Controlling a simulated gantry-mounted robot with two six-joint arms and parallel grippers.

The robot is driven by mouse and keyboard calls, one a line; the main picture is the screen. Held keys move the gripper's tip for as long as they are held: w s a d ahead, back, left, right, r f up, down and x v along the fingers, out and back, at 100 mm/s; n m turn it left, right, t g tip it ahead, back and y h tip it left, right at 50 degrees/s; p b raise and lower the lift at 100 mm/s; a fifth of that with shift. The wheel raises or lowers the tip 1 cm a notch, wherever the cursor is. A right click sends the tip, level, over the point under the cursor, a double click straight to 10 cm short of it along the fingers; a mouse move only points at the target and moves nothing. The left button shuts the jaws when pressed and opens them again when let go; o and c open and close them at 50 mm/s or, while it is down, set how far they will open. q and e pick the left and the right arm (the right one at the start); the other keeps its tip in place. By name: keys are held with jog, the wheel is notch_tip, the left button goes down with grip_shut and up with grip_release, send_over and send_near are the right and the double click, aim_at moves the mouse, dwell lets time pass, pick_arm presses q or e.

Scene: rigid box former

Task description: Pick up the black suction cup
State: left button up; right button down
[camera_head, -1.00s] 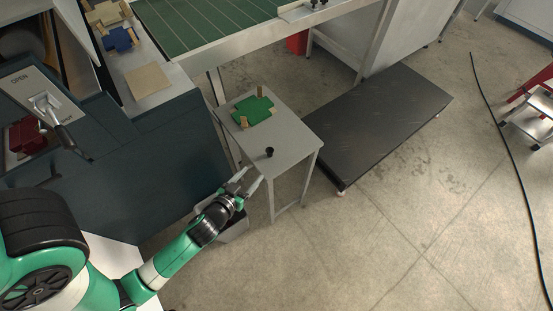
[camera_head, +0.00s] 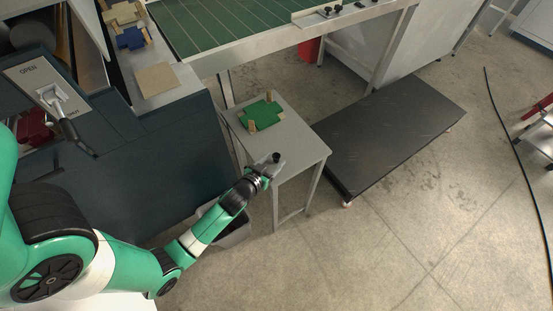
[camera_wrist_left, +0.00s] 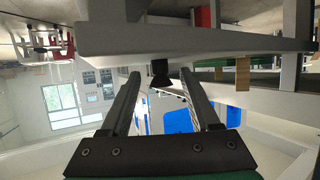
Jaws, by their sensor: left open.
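The small black suction cup (camera_head: 276,157) stands near the front edge of the small grey table (camera_head: 300,150). My left gripper (camera_head: 273,165) is at that edge, right by the cup. In the left wrist view, which looks upside down, the suction cup (camera_wrist_left: 160,72) shows between the tips of my two open fingers, a little beyond them. A gap shows on each side of the cup. I cannot tell how deep it sits between the fingers. My right gripper is not in view.
A green box blank (camera_head: 262,115) with wooden blocks lies farther back on the table. A grey bin (camera_head: 238,232) stands on the floor under my left forearm. A dark low platform (camera_head: 390,130) is to the right. The table's right part is bare.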

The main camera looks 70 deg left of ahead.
pick_arm(q)
jog(key=shift+w+a+f, duration=0.2)
jog(key=shift+w+a, duration=0.05)
jog(key=shift+w, duration=0.05)
jog(key=shift+c, duration=0.6)
grip_shut()
jog(key=shift+r, duration=0.1)
jog(key=shift+r+p, duration=0.35)
notch_tip(320, 180, up, 3)
jog(key=shift+f+p, duration=0.2)
jog(key=shift+p, duration=0.6)
jog(key=s+d+r+p, duration=0.3)
jog(key=s+d+r, duration=0.6)
jog(key=s+d, duration=0.1)
jog(key=shift+r+p, duration=0.25)
jog(key=shift+p, duration=0.05)
